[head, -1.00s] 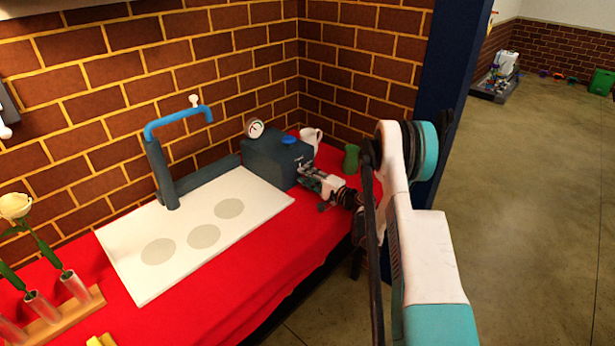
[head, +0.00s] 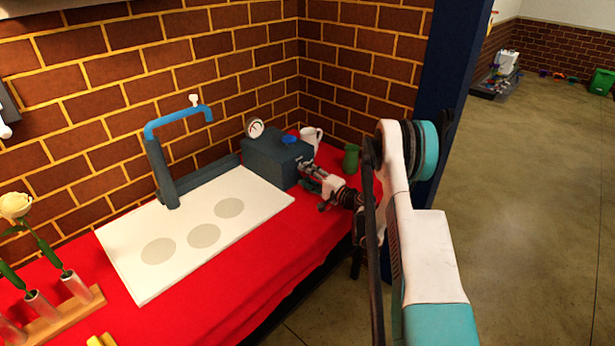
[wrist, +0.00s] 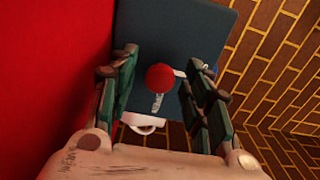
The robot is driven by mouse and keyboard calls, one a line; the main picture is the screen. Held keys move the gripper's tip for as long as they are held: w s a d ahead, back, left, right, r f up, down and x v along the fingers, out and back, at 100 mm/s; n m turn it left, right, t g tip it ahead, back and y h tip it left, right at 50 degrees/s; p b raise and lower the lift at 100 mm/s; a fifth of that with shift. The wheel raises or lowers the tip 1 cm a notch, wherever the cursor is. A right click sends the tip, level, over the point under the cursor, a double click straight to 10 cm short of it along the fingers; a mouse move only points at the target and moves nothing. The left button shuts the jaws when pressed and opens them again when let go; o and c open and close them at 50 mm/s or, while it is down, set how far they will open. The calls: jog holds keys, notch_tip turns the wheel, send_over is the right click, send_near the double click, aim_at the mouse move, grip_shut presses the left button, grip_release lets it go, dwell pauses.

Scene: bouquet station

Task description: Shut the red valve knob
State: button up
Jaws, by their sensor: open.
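The red valve knob (wrist: 160,77) is a round red ball in the wrist view, on the face of a dark grey box (wrist: 175,40). A short metallic piece shows just below it in that view. My gripper (wrist: 165,80) is open, with one finger on each side of the knob and visible gaps between. In the head view my gripper (head: 308,170) is at the right front of the grey box (head: 268,161). The knob is hidden or too small to make out there. I cannot tell how far the fingertips are from the box face.
A gauge (head: 255,128) and a blue part (head: 290,139) are on the box. A white board (head: 180,255) and a blue pipe (head: 178,119) are to the left. A brick wall closes the back.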

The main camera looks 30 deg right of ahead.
jog(key=v, duration=0.7)
jog(key=shift+s, duration=0.2)
jog(key=shift+d, duration=0.1)
jog(key=shift+r, duration=0.1)
